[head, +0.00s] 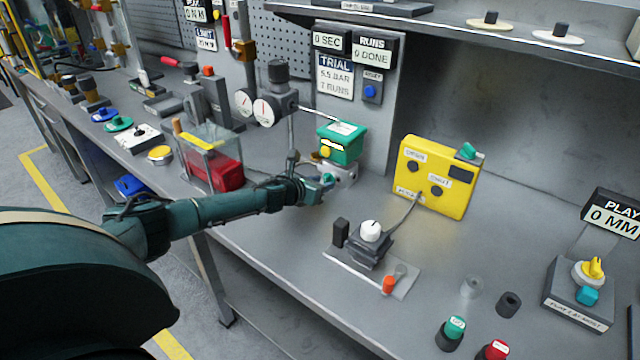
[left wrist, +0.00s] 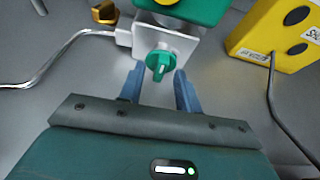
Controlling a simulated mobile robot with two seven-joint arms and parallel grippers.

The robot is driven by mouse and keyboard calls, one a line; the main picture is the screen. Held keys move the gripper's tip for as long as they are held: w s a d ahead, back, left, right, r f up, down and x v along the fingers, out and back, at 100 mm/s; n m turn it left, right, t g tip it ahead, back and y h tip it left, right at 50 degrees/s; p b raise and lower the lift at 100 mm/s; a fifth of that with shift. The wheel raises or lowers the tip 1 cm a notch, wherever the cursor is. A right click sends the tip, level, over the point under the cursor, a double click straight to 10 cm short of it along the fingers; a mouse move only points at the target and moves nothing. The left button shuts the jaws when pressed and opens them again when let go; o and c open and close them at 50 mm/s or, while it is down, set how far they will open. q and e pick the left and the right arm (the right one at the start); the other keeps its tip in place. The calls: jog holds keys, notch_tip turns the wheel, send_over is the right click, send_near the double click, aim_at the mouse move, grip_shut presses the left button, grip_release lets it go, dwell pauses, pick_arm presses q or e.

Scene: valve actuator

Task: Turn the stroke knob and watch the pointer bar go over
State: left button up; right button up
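The green stroke knob (left wrist: 160,62) sits on the front of a pale metal block (left wrist: 180,45) below a green actuator box (left wrist: 197,8). My left gripper (head: 318,187) reaches to the block's front from the left. In the left wrist view my left gripper (left wrist: 158,72) is open, with one blue finger on each side of the knob and gaps showing between. The knob's ridge with its white mark stands roughly upright. I cannot make out the pointer bar clearly. My right gripper is out of view.
A yellow box (head: 436,177) stands right of the actuator, with a cable to a white-knobbed device (head: 371,232). Two gauges (head: 264,110) and a red block in a clear case (head: 214,172) stand left. A TRIAL sign (head: 335,76) hangs behind.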

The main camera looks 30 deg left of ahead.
pick_arm(q)
jog(key=b+v, duration=0.1)
jog(key=v, duration=1)
jog(key=shift+s, duration=0.25)
jog(key=shift+s+r, duration=0.35)
jog(key=shift+s, duration=0.2)
jog(key=shift+s+r, duration=0.15)
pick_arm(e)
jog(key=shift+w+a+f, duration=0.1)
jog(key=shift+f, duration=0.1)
pick_arm(q)
jog(key=shift+s+a, duration=0.1)
